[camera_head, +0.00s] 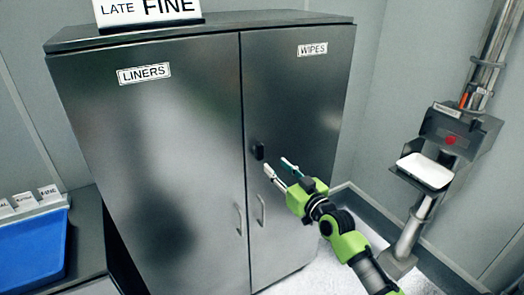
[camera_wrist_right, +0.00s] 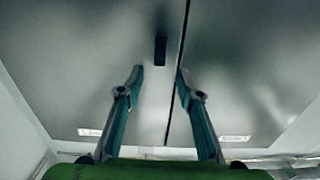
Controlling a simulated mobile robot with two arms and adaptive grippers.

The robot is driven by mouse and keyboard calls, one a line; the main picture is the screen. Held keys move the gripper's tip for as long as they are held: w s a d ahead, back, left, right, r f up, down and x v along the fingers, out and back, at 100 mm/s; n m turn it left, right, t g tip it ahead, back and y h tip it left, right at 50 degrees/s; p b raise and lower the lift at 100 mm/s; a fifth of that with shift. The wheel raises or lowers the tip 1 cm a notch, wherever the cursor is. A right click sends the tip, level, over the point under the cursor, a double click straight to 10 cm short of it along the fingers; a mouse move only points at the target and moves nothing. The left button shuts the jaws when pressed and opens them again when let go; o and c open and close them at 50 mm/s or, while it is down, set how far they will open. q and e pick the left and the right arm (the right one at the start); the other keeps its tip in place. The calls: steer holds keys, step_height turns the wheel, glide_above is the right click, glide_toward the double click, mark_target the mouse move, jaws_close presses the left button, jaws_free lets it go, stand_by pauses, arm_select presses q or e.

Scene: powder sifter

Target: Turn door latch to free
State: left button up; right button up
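The door latch (camera_head: 259,152) is a small black piece on the right door (camera_head: 297,90) of a dark metal cabinet, near the seam between the doors. In the right wrist view the latch (camera_wrist_right: 160,48) is a dark bar, its long side roughly along the door seam. My right gripper (camera_head: 277,166) is open and empty, its fingers pointing at the door just below and right of the latch. In the right wrist view the latch lies beyond the gap between the fingertips (camera_wrist_right: 159,72), apart from both. My left gripper is not in view.
Two bar handles (camera_head: 239,220) (camera_head: 262,210) stick out below the latch, one on each door. The left door (camera_head: 150,150) is labelled LINERS, the right WIPES. A post-mounted station with a white tray (camera_head: 425,170) stands at right. A blue bin (camera_head: 35,250) is at lower left.

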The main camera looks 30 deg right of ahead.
mark_target(261, 152)
steer(key=w+p, duration=0.1)
steer(key=w, duration=0.9)
steer(key=shift+w, duration=0.15)
jaws_close()
